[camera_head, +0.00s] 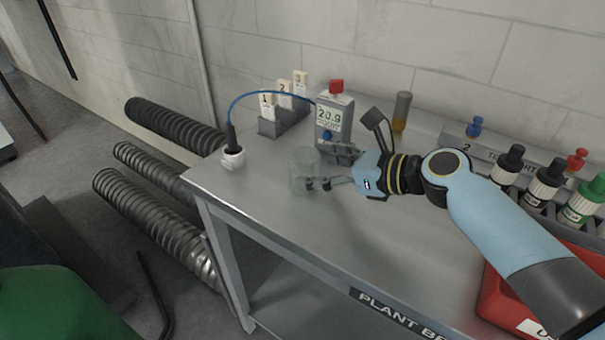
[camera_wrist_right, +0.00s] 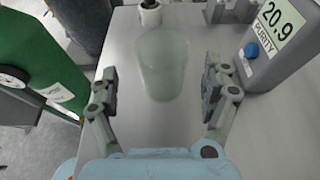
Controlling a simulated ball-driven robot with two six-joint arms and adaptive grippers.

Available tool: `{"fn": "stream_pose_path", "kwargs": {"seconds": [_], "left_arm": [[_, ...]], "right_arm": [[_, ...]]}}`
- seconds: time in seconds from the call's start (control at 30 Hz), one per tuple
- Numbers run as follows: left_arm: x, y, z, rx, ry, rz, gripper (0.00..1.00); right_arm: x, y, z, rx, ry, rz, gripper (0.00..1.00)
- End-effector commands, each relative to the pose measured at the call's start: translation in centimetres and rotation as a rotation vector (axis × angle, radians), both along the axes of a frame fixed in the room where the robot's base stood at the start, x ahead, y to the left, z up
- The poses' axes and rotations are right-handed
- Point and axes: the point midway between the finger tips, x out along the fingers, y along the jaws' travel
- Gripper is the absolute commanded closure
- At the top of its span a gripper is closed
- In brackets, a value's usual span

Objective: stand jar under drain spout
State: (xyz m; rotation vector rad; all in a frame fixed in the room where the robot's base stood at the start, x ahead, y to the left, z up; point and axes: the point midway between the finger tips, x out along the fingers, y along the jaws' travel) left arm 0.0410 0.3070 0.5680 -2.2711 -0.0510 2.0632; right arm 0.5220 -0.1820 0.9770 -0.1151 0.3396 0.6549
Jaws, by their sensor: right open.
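A pale, translucent glass jar (camera_head: 304,168) stands upright on the grey metal bench, near its left end. My right gripper (camera_head: 327,168) reaches in from the right at the jar, with its fingers spread. In the right wrist view, the jar (camera_wrist_right: 163,62) is straight ahead, between the lines of the two open fingers (camera_wrist_right: 160,88). A gap shows on each side of it, and I see no grip on it. My left gripper is not in view. I cannot make out a drain spout in either view.
A purity meter (camera_head: 334,118) reading 20.9 stands just behind the gripper. A white fitting (camera_head: 232,157) with a blue cable sits at the bench's left corner. Numbered cards in a holder (camera_head: 283,118), dropper bottles (camera_head: 546,182) and a red tray (camera_head: 500,305) are also there. The front middle of the bench (camera_head: 340,235) is clear.

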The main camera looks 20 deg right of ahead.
Motion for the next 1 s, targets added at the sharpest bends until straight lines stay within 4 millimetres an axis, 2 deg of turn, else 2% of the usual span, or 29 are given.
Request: {"fn": "stream_pose_path", "kwargs": {"seconds": [0.2,0.3,0.57,1.0], "left_arm": [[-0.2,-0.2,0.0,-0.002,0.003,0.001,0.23],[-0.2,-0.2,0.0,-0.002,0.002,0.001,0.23],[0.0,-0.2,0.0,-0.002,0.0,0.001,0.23],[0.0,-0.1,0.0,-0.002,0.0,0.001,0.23]], "right_arm": [[2.8,1.8,-1.0,0.003,0.0,0.0,0.18],[3.5,2.4,-1.4,0.001,0.001,0.0,0.18],[3.7,2.5,-1.5,-0.001,0.0,0.0,0.18],[3.7,2.5,-1.5,-0.001,0.0,0.0,0.76]]}}
